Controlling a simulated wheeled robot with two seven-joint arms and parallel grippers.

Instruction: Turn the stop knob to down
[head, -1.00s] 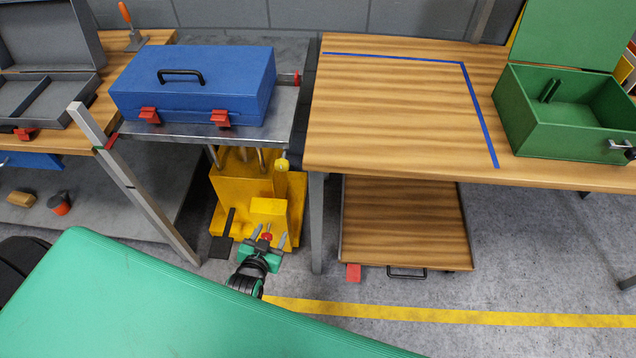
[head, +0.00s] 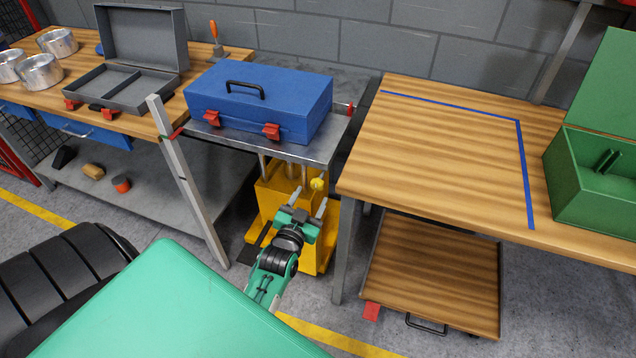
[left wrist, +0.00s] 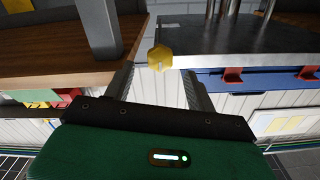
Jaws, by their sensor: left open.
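A yellow faceted knob (head: 317,184) sits below the right front part of the metal lift top (head: 200,126). It is the only knob I see clearly, and I cannot tell which way it is turned. My left gripper (head: 303,200) is open just in front of and below the knob. In the left wrist view the knob (left wrist: 160,57) shows beyond and between the two spread fingertips (left wrist: 159,76). Nothing is held, and a small gap seems to remain. My right gripper is not in view.
A blue toolbox (head: 262,98) stands on the lift top above the yellow lift body (head: 270,197). A wooden table (head: 440,150) and its leg (head: 347,245) stand close to the right. A slanted grey post (head: 185,175) stands to the left.

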